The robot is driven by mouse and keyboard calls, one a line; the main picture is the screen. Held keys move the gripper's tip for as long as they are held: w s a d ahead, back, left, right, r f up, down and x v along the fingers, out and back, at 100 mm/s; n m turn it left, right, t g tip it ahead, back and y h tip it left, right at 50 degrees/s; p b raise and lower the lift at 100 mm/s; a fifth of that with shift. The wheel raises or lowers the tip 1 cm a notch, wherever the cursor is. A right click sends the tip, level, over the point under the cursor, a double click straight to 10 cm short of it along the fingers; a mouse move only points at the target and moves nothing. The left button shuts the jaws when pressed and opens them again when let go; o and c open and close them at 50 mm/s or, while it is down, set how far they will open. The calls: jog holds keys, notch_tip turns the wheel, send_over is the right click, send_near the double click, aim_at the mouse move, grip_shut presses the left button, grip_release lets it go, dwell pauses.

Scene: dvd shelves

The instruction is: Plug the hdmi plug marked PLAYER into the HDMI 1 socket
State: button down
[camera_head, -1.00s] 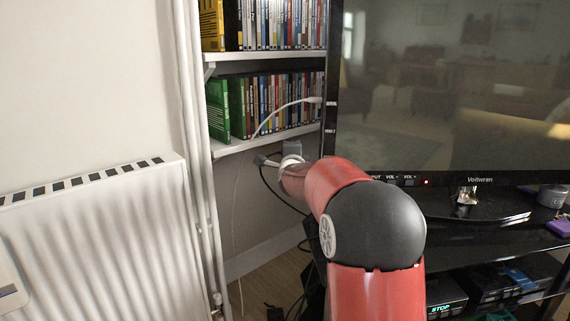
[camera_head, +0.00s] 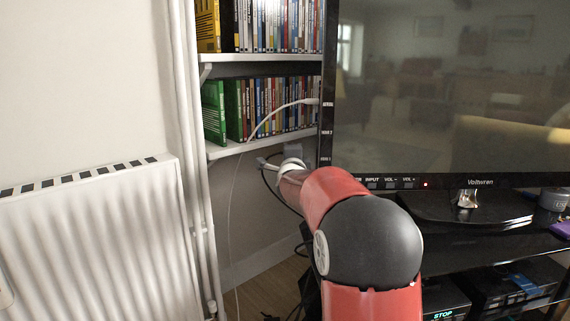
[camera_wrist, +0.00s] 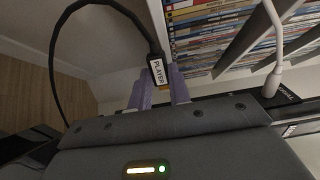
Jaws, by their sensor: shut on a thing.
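The black HDMI plug with a white label reading PLAYER (camera_wrist: 158,72) is between the pale purple fingers of my gripper (camera_wrist: 160,92) in the wrist view. My gripper is shut on it, and a gold-coloured tip shows by the fingers. Its black cable (camera_wrist: 84,7) loops up and left. In the head view my gripper (camera_head: 264,162) is left of the television's side edge, apart from it, and mostly hidden by my arm. The HDMI 1 label (camera_head: 326,161) is the lowest on that edge, below HDMI 2 (camera_head: 327,132). The socket itself is hidden.
A white cable (camera_head: 290,106) runs to the edge by the AERIAL label. DVD shelves (camera_head: 220,151) stand behind on the left. A white radiator (camera_head: 90,245) is farther left. The television (camera_head: 440,95) stands on a black glass unit (camera_head: 470,238).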

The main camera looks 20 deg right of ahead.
jog(key=shift+s+d, duration=0.35)
jog(key=shift+d, duration=0.5)
jog(key=shift+s+d, duration=0.3)
jog(key=shift+d, duration=0.5)
jog(key=shift+d, duration=0.15)
dwell(0.4)
jog(key=shift+s+d, duration=0.2)
jog(key=shift+d, duration=0.1)
jog(key=shift+s+d, duration=0.25)
jog(key=shift+d, duration=0.4)
jog(key=c, duration=1.2)
grip_release()
jog(key=shift+c, duration=0.2)
